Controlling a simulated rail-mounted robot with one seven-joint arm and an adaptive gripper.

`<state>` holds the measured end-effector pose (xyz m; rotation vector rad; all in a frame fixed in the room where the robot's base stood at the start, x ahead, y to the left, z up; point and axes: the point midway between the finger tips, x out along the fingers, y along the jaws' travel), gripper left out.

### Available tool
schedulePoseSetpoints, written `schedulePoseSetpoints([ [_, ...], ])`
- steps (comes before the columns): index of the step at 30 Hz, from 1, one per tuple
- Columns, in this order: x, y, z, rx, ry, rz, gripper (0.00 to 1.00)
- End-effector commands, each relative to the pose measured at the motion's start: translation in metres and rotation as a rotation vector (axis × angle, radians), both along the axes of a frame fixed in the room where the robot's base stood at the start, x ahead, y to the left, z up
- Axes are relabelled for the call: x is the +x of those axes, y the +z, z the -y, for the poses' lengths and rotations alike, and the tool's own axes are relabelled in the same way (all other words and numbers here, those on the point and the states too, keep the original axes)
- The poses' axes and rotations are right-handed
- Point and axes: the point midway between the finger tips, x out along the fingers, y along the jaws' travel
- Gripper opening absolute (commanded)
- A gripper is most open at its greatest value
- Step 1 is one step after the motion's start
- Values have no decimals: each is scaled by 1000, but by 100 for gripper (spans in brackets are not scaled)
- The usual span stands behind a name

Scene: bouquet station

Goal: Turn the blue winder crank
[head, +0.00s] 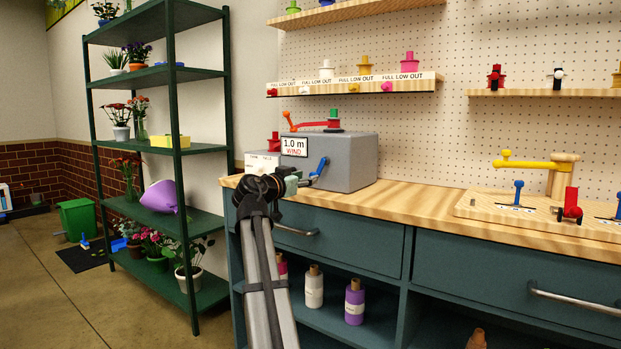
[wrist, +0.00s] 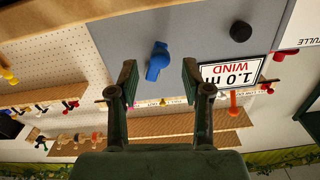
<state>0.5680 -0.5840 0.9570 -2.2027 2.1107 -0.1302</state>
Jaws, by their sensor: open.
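The blue winder crank (head: 320,168) is on the front of the grey winder box (head: 348,163), which stands on the wooden counter. In the wrist view the blue crank (wrist: 158,62) appears end-on against the grey face. My gripper (head: 299,181) is in front of the box, close to the crank. In the wrist view my gripper (wrist: 159,76) is open, its two fingers on either side of the crank in the picture with gaps to both. I cannot tell how far the fingertips are from the crank in depth.
A board with a yellow lever (head: 530,165) lies to the right on the counter (head: 420,200). A green shelf (head: 160,75) with plants stands left.

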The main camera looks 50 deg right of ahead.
Motion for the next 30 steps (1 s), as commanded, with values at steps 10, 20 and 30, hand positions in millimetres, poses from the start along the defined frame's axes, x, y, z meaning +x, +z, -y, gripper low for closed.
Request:
schedulePoseSetpoints([
  [10,-3,-1,-64,-1,2,0,49],
  [20,-3,0,-81,0,0,0,49],
  [30,-3,0,-80,0,0,-2,49],
])
